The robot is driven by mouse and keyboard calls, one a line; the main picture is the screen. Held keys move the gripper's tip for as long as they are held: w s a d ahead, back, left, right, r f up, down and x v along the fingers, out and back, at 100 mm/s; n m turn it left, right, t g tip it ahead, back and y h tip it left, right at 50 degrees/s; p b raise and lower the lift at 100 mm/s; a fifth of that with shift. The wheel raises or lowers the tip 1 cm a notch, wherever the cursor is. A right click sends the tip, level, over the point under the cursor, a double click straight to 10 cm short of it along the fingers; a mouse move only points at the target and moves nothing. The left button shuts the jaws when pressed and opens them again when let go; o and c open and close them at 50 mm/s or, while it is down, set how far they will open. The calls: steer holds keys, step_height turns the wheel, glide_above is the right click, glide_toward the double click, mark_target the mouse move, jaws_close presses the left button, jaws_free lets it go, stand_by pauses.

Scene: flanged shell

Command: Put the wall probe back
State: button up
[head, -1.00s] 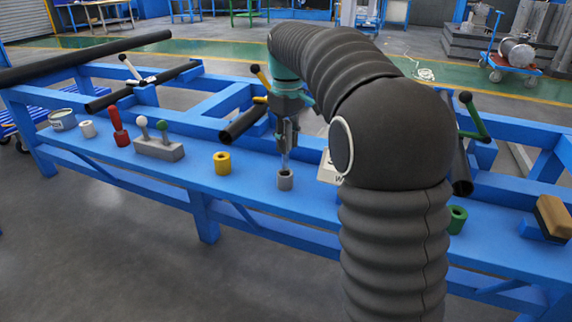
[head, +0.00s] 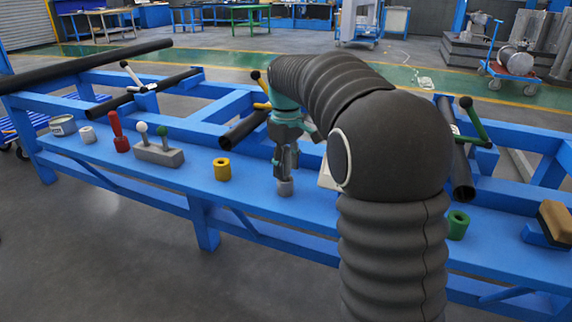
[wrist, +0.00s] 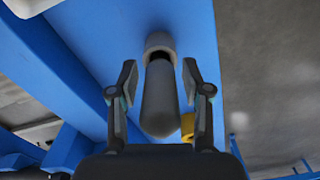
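The wall probe seems to be the grey rod with a rounded near end (wrist: 160,108) in the wrist view. Its far end is at the mouth of a pale grey round holder (wrist: 160,42); how deep it sits is hard to tell. The holder (head: 285,187) stands on the blue bench in the head view. My gripper (head: 286,172) is just above it, pointing down. In the wrist view my gripper's (wrist: 159,78) fingers are apart, one on each side of the rod, with gaps visible on both sides.
A yellow collar (head: 222,169) stands left of the holder, and a green collar (head: 457,225) to the right. A grey block (head: 160,155) with white and green knobs, a red-handled tool (head: 118,132) and a white collar (head: 88,135) stand further left. Black tubes lie behind.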

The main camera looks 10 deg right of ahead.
steer(key=shift+r, duration=0.1)
step_height(320, 180, up, 12)
steer(key=p, duration=0.2)
steer(key=shift+f+p, duration=0.25)
steer(key=shift+p, duration=0.1)
steer(key=shift+r, duration=0.25)
steer(key=shift+s+r, duration=0.1)
steer(key=shift+s, duration=0.2)
steer(key=s+f+m+t, duration=0.2)
steer(key=s+m+t, duration=0.15)
steer(key=s, duration=1.25)
steer(key=s+f+m+t, duration=0.2)
steer(key=s+f+m, duration=0.1)
steer(key=s+f, duration=0.8)
steer(key=s, duration=0.2)
steer(key=shift+s+a+m, duration=0.15)
steer(key=shift+s+m, duration=0.15)
steer(key=shift+m, duration=0.05)
